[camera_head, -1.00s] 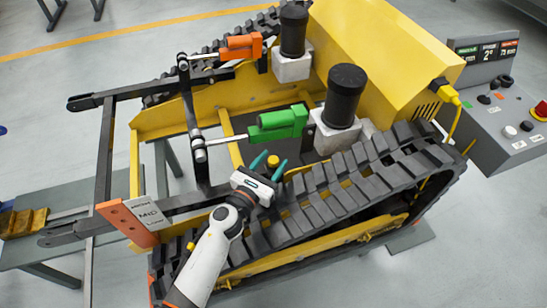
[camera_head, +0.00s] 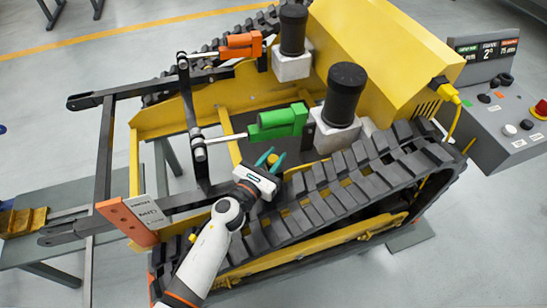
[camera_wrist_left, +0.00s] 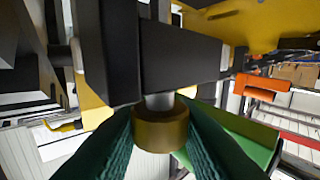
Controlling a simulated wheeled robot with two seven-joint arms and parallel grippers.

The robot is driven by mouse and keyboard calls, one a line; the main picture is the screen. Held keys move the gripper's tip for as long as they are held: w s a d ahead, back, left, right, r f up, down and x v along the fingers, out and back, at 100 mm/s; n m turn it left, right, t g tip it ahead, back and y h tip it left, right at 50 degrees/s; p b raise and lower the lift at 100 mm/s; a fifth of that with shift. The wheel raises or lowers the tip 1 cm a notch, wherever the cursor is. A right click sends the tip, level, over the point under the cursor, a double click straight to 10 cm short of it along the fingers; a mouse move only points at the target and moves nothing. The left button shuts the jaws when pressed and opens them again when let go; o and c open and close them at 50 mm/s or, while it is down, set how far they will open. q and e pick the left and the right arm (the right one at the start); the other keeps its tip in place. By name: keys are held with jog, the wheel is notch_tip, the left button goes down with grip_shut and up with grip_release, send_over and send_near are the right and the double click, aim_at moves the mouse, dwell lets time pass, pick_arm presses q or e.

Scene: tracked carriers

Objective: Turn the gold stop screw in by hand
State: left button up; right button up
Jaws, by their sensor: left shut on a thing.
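The gold stop screw (camera_wrist_left: 160,126) has a round knurled-looking knob on a silver shank that enters a black block (camera_wrist_left: 180,55) in the left wrist view. My left gripper (camera_wrist_left: 160,145) has its two teal ribbed fingers on either side of the knob, shut on it. In the head view the left gripper (camera_head: 272,157) reaches in over the near track, below the green cylinder (camera_head: 278,123). The gold knob shows only as a small spot between its fingers there. My right gripper is not in view.
The yellow carrier frame (camera_head: 160,120) surrounds the spot, with the near black track (camera_head: 330,185) under my arm. An orange cylinder (camera_head: 240,46) and black canisters (camera_head: 346,92) stand close by. A control panel (camera_head: 505,115) is at the right.

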pick_arm(q)
jog(key=shift+m+h, duration=0.3)
jog(key=shift+a+f+m+g+h+b, duration=0.1)
jog(key=shift+f+m+g+h+b, duration=0.1)
jog(key=shift+m+g+h+b, duration=0.8)
jog(key=m+g+h+b, duration=0.4)
jog(key=g+b, duration=0.1)
jog(key=shift+f, duration=0.1)
jog(key=shift+r+m+g+h+b, duration=0.3)
jog(key=shift+m+g+b, duration=0.2)
jog(key=shift+g+b, duration=0.6)
jog(key=o, duration=1)
